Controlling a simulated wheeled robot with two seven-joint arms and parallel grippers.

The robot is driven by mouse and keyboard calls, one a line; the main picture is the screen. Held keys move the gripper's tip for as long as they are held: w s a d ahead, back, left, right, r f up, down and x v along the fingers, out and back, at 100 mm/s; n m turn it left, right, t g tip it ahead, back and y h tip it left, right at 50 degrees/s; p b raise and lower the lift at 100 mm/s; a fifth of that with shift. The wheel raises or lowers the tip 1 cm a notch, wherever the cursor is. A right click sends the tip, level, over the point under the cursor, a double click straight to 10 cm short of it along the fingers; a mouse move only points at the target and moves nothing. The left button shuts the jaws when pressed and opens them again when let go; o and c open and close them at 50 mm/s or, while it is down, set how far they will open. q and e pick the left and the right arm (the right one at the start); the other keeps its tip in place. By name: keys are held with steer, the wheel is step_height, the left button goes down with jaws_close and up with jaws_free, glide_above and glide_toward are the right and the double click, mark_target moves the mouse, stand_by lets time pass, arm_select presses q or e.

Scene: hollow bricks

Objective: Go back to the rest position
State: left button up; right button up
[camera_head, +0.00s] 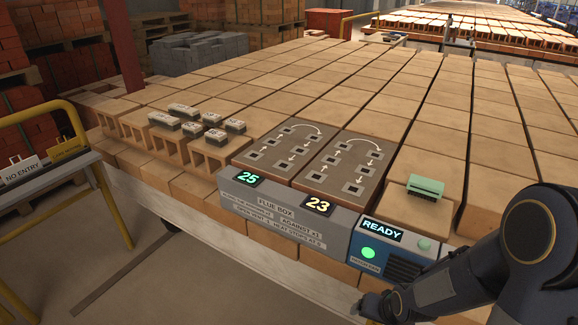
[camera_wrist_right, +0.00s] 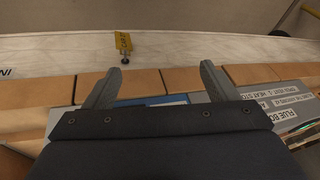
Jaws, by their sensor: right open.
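My right arm comes in from the right edge of the head view, and its gripper (camera_head: 372,306) hangs low in front of the brick table, partly cut off by the bottom edge. In the right wrist view the same gripper (camera_wrist_right: 165,66) has its two fingers well apart with nothing between them. Below and beyond the fingers are the table's pale side and a row of brick ends. My left gripper is in neither view.
A grey flue box (camera_head: 290,212) with two dark slotted panels sits at the table's front, beside a blue box (camera_head: 392,250) reading READY. A green piece (camera_head: 426,187) lies on a brick. Small labelled blocks (camera_head: 192,129) stand left. A yellow rail (camera_head: 65,105) is far left.

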steer(key=s+r+n+t+y, duration=0.1)
steer(key=s+r+n+y, duration=0.1)
steer(key=s+r, duration=1.4)
step_height(320, 180, up, 4)
steer(key=shift+s+a+f+y, duration=0.2)
steer(key=shift+s+y, duration=0.1)
stand_by(1.1)
